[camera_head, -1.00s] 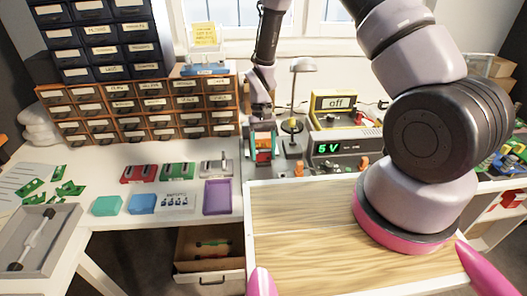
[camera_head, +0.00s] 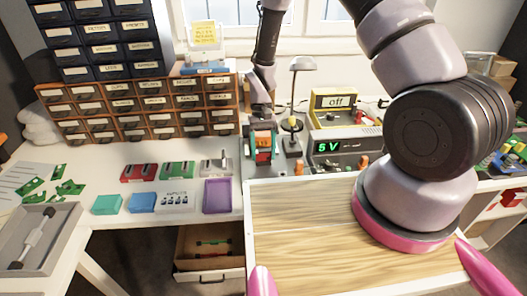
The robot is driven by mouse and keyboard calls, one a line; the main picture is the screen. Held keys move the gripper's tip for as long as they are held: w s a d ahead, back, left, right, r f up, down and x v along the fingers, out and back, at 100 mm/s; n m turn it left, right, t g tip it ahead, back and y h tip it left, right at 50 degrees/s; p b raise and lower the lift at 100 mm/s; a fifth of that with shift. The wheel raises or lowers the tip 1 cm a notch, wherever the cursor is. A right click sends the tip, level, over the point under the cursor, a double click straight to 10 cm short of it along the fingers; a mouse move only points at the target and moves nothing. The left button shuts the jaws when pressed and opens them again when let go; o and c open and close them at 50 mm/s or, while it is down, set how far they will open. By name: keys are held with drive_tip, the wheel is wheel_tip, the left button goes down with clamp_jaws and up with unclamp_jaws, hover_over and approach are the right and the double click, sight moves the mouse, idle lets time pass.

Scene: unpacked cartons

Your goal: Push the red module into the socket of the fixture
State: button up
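My gripper (camera_head: 262,142) points down at the back of the table, left of the desk lamp. A small red-orange block (camera_head: 263,156), which looks like the red module, shows directly below it, between teal-green parts. I cannot tell whether these teal parts are fingers or fixture. The fixture and its socket are too small and covered to make out, so how far the module sits in is unclear. Another red piece (camera_head: 138,173) lies on the table at left, beside a green piece (camera_head: 177,170) and a grey piece (camera_head: 215,166).
A desk lamp (camera_head: 301,64) and a meter reading 5 V (camera_head: 343,147) stand close right of my gripper. A yellow "off" unit (camera_head: 333,102) is behind. Drawer cabinets (camera_head: 140,107) stand at left. A purple tray (camera_head: 217,196) and an open drawer (camera_head: 208,264) are in front.

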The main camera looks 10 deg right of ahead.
drive_tip(key=o, duration=0.4)
drive_tip(key=w+d+r+m+t+y, duration=0.1)
drive_tip(key=w+d+r, duration=0.15)
drive_tip(key=r, duration=0.95)
drive_tip(key=w+d+r+t, duration=0.2)
drive_tip(key=w+r, duration=0.1)
drive_tip(key=r, duration=0.9)
drive_tip(key=s+d+r+m+t, duration=0.1)
drive_tip(key=s+d+r+t, duration=0.2)
drive_tip(key=r, duration=0.4)
drive_tip(key=s+d+r+m+t, duration=0.1)
drive_tip(key=s+d+r+t, duration=0.1)
drive_tip(key=s+d+r, duration=0.3)
drive_tip(key=s+d+r+m+t+y, duration=0.1)
drive_tip(key=s+d+r+t, duration=0.2)
drive_tip(key=s+r, duration=0.6)
drive_tip(key=shift+s+d+r+t, duration=0.2)
drive_tip(key=shift+d+r+t, duration=0.1)
drive_tip(key=shift+d+r, duration=0.8)
